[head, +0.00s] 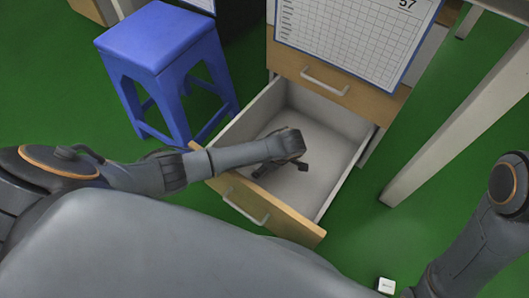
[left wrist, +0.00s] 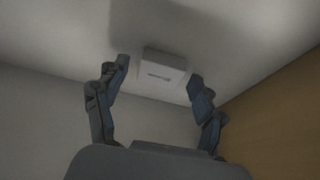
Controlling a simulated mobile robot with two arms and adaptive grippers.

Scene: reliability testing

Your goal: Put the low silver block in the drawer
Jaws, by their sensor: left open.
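The low silver block (left wrist: 164,66) shows in the left wrist view as a pale, flat block with small dark print, on the light grey drawer floor. It lies between and just beyond the tips of my left gripper (left wrist: 160,76), which is open, with gaps on both sides. In the head view my left gripper (head: 283,169) reaches down into the open drawer (head: 342,148); the block is hidden there by the gripper. My right gripper is out of view; only part of its arm shows at the right.
A blue stool (head: 160,40) stands just left of the drawer. A cabinet with a closed upper drawer (head: 335,80) and a hanging chart (head: 350,30) is behind. A pale table leg (head: 450,125) is at right. A small white cube-like thing (head: 386,286) shows at the bottom right.

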